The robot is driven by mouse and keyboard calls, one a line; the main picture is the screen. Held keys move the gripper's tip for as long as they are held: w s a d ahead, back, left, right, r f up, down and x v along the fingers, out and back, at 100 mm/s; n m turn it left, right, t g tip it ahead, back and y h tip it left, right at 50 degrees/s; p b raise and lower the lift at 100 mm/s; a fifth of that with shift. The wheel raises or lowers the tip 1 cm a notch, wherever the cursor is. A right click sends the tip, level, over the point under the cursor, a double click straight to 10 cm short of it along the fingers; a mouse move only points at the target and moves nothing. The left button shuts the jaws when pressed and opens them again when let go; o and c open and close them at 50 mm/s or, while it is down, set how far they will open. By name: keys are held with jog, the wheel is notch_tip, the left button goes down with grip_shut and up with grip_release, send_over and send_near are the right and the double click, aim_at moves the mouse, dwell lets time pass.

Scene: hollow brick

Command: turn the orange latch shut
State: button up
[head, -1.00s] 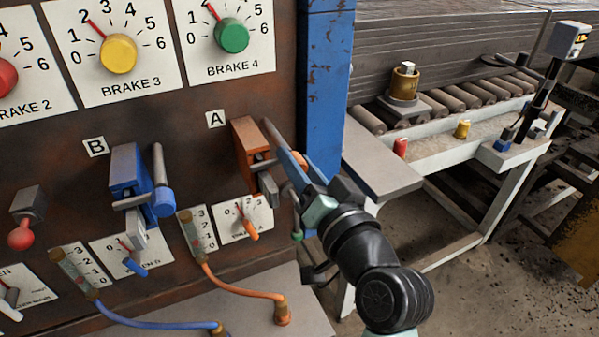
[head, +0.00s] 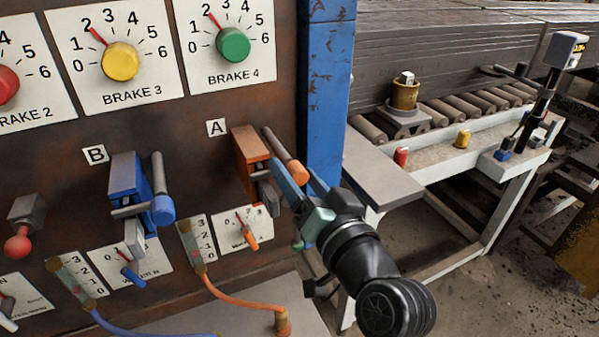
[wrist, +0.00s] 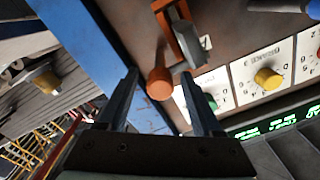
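The orange latch (head: 250,145) is mounted on the rusty panel beside label A. Its grey rod handle ends in an orange knob (head: 297,172) and slants down to the right in the head view. My gripper (head: 291,164) is at this knob, with its fingers apart. The latch body also shows in the wrist view (wrist: 188,43), beyond the knob.
A blue latch (head: 125,178) marked B is to the left. A blue post (head: 327,95) stands just right of the orange latch. An orange cable (head: 240,302) hangs below it. A grey side table (head: 385,176) and roller conveyor (head: 460,105) are at the right.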

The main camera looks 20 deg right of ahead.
jog(key=s+b, duration=0.2)
jog(key=s, duration=1.1)
jog(key=shift+d+b, duration=0.25)
jog(key=shift+b, duration=0.1)
jog(key=w+a+r+n+t+p, duration=0.1)
jog(key=w+a+r+n+t, duration=0.2)
jog(key=r, duration=0.7)
jog(key=w+a+r+n+t+p, duration=0.1)
jog(key=w+a+r+p, duration=0.15)
jog(key=a+r, duration=0.45)
jog(key=s+a+r+n+t, duration=0.1)
jog(key=s+a+r+t, duration=0.1)
jog(key=r, duration=0.6)
jog(key=s+a+r+n+t, duration=0.1)
jog(key=s+a+r+t, duration=0.2)
jog(key=r, duration=0.5)
jog(key=shift+a+r+h, duration=0.25)
jog(key=shift+a+h, duration=0.05)
jog(key=shift+a, duration=0.5)
jog(key=shift+w+f, duration=0.1)
jog(key=shift+f, duration=0.05)
